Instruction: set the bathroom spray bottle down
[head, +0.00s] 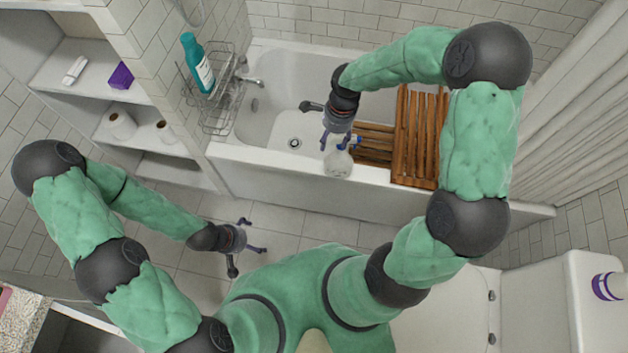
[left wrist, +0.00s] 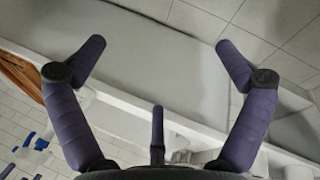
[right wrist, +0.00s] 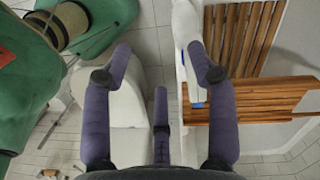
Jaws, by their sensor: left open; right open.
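The spray bottle (head: 338,164), with a pale body and a blue trigger top, is at the front rim of the bathtub (head: 270,163) in the head view. It looks upright on the rim, though its base is hard to make out. My right gripper (head: 336,143) is open right at the bottle's top, with its fingers close to the blue trigger. In the right wrist view a small blue part (right wrist: 200,105) shows beside the right finger; the rest of the bottle is hard to tell there. My left gripper (head: 249,236) is open and empty above the floor in front of the tub.
A wooden slatted rack (head: 415,135) lies across the tub, right of the bottle. A wire rack (head: 222,100) with a teal bottle (head: 197,62) hangs at the left. Shelves (head: 88,87) hold small items and paper rolls. The toilet (head: 455,315) is at the lower right.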

